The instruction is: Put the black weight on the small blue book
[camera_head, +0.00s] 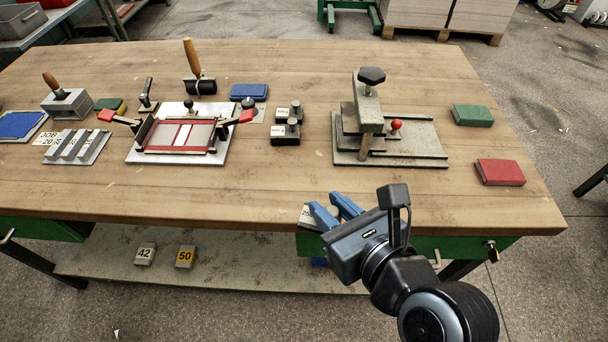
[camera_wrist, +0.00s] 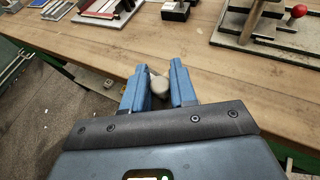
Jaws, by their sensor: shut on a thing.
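A small blue book (camera_head: 249,91) lies flat at the back middle of the table. A round black knob-topped piece (camera_head: 248,103) stands just in front of it. Two black blocks with knobs and pale labels (camera_head: 284,135) stand to its right; I cannot tell which black piece is the weight. My gripper (camera_head: 325,205) is at the table's front edge, well apart from the book and the black pieces. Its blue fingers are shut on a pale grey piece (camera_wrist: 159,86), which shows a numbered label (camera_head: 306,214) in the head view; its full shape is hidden.
A press (camera_head: 367,115) stands right of centre, with a green book (camera_head: 472,115) and red book (camera_head: 500,172) beyond. A red-framed fixture (camera_head: 180,136) stands left. Numbered blocks (camera_head: 185,257) lie on the lower shelf (camera_head: 220,270). The front middle of the table is clear.

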